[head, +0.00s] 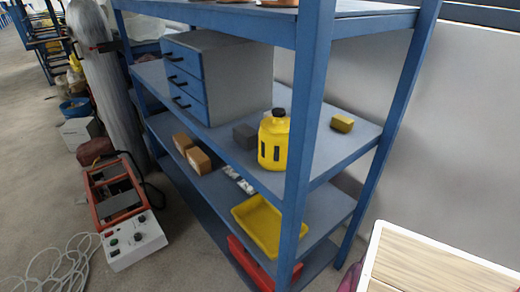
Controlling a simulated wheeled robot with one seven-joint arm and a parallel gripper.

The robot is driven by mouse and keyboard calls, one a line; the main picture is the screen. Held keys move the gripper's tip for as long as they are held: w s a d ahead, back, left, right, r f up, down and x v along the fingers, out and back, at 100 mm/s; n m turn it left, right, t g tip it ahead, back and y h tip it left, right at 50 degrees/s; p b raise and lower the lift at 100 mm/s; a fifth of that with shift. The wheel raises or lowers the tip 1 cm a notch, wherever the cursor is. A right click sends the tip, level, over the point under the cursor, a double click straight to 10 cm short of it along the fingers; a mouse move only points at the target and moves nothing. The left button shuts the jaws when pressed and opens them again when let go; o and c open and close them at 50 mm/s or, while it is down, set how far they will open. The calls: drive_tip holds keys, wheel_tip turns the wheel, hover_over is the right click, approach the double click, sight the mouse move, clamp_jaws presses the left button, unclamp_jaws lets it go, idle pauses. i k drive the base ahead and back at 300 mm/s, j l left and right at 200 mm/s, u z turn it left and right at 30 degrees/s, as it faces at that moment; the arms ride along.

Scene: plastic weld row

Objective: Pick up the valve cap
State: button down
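I cannot pick out a valve cap for certain. A yellow bottle (271,150) with a dark round cap (278,113) stands upright on the middle shelf (325,160) of a blue rack. A small yellow block (342,123) lies to its right, and a dark grey block (244,136) to its left. Brownish round things (279,2) on the top shelf are cut off by the picture's upper edge. A tall grey cylinder (98,75) stands left of the rack, its top out of view. My gripper is not in view.
A blue rack post (308,110) stands in front of the shelves. A grey drawer cabinet (240,80) fills the middle shelf's left part. Lower down are brown boxes (199,160) and a yellow tray (245,211). A red-and-white machine (135,240) and loose cable (62,262) lie on the floor.

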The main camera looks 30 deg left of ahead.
sight(273, 135)
drive_tip(key=u, duration=0.45)
drive_tip(key=k+u, duration=0.1)
drive_tip(key=u, duration=0.75)
drive_tip(key=k+j+u, duration=0.1)
drive_tip(key=u, duration=0.35)
drive_tip(key=l+u, duration=0.1)
drive_tip(key=l, duration=0.3)
drive_tip(key=k+l+u, duration=0.15)
drive_tip(key=l, duration=0.2)
drive_tip(key=l+u, duration=0.1)
drive_tip(key=l, duration=0.3)
drive_tip(key=k+l+u, duration=0.1)
drive_tip(key=l, duration=0.25)
drive_tip(key=k+l+u, duration=0.15)
drive_tip(key=l, duration=0.2)
drive_tip(key=j, duration=0.1)
